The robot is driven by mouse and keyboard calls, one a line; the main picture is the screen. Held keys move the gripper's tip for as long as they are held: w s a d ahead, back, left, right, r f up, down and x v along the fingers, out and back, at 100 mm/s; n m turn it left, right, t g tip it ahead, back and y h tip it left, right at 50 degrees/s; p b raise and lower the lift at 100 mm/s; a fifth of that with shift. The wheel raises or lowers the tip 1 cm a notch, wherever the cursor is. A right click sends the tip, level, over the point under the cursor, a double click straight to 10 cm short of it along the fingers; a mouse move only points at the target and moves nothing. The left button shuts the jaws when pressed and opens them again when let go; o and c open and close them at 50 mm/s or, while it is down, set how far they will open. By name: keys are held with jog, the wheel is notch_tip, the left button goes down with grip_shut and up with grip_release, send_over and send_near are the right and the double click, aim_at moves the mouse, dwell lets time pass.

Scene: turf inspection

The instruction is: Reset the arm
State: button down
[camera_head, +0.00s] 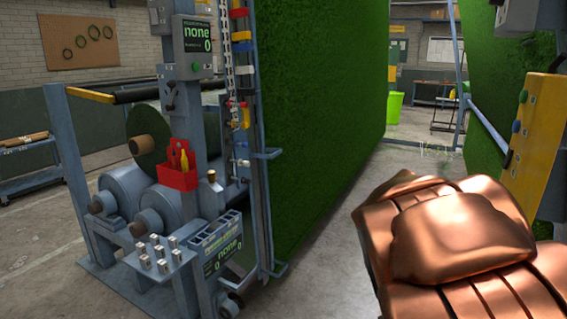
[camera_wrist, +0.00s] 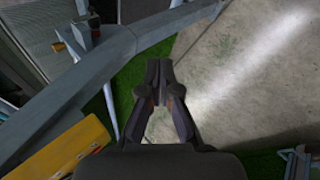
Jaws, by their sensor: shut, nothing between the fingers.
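My gripper (camera_wrist: 159,72) shows in the wrist view, pointing away from the camera over the floor. Its dark fingers meet at their tips, with nothing between them. The gripper does not show in the head view.
In the head view, a grey machine (camera_head: 183,205) with rollers stands at left and a tall green turf panel (camera_head: 320,110) behind it. A yellow control box (camera_head: 540,130) is at right. Bare concrete floor (camera_head: 335,240) lies between. A blue-grey beam (camera_wrist: 130,42) crosses left of the gripper in the wrist view.

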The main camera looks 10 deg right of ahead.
jog(key=s+a+f+n+y+p, duration=0.1)
jog(key=s+a+f+y, duration=0.2)
jog(key=s+a, duration=0.4)
jog(key=s+a+f+n+y+p, duration=0.1)
jog(key=s+a+f+y, duration=0.2)
jog(key=a, duration=1.1)
jog(key=s+y, duration=0.2)
jog(key=s, duration=0.2)
jog(key=shift+a+n, duration=0.15)
jog(key=shift+n, duration=0.25)
jog(key=shift+d, duration=0.2)
